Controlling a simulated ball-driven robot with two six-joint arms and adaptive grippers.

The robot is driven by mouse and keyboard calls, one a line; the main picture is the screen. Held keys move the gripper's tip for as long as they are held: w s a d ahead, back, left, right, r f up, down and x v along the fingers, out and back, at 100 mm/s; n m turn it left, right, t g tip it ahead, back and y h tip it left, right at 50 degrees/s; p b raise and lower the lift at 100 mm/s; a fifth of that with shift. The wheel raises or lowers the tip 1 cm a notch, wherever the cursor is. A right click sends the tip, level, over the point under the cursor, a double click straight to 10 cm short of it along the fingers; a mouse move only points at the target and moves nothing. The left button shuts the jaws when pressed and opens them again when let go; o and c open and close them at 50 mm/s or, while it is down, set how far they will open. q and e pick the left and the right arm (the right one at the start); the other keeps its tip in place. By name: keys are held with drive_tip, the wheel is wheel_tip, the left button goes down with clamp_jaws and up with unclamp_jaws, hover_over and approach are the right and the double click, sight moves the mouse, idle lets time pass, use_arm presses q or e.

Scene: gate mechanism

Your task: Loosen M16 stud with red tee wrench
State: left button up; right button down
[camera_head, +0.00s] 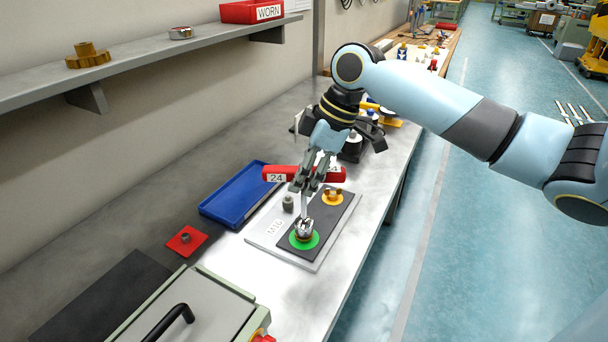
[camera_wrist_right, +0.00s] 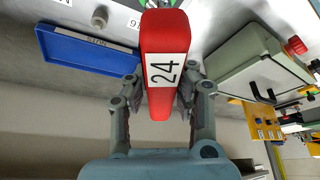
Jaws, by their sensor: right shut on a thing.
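The red tee wrench (camera_head: 279,173), marked 24, has its red handle crosswise in my right gripper (camera_head: 308,181). Its shank runs down to a metal stud or nut (camera_head: 304,229) on the green disc (camera_head: 294,240) of the dark plate; I cannot tell whether the socket is fully seated. In the right wrist view the wrench handle (camera_wrist_right: 163,72) fills the middle, with the fingers of my right gripper (camera_wrist_right: 160,95) on both sides, shut on it. My left gripper is not in view.
The dark plate (camera_head: 322,215) lies on a light board marked M16 (camera_head: 262,238), with a yellow wing piece (camera_head: 332,197) behind. A shelf (camera_head: 140,62) overhangs the bench.

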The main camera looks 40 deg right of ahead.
drive_tip(key=shift+f+p, duration=0.1)
drive_tip(key=shift+p, duration=0.2)
idle(0.4)
drive_tip(key=c, duration=1.9)
unclamp_jaws()
drive_tip(key=shift+s, duration=0.1)
clamp_jaws()
